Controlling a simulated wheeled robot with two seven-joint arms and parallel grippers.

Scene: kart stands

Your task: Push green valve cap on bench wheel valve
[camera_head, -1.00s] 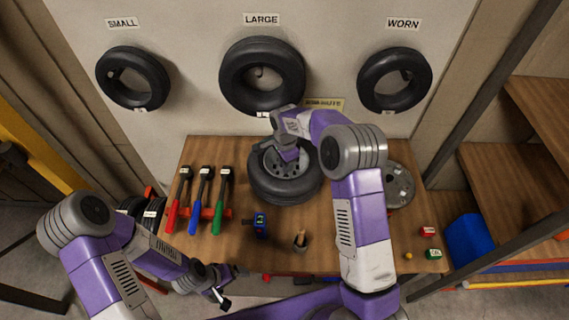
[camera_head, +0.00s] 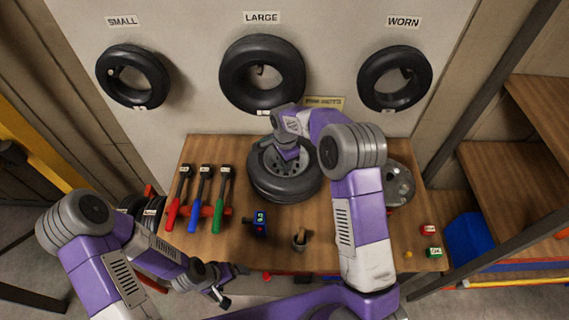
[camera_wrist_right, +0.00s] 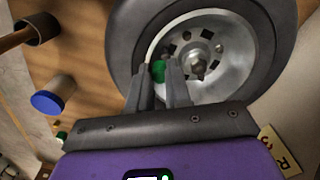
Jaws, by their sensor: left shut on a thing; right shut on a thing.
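The bench wheel (camera_head: 262,192) lies flat on the wooden bench, with its black tyre and silver rim (camera_wrist_right: 252,62) facing up. My right gripper (camera_wrist_right: 164,72) is over the rim, shut on the green valve cap (camera_wrist_right: 158,70). The cap shows as a small green piece at the fingertips, near the tyre's inner edge. The valve is hidden, so I cannot tell whether the cap touches it. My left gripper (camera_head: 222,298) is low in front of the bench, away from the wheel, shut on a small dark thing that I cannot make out.
A blue device (camera_head: 260,224) and a small cup (camera_head: 300,240) stand in front of the wheel. A grey disc (camera_head: 402,185) lies right of it.

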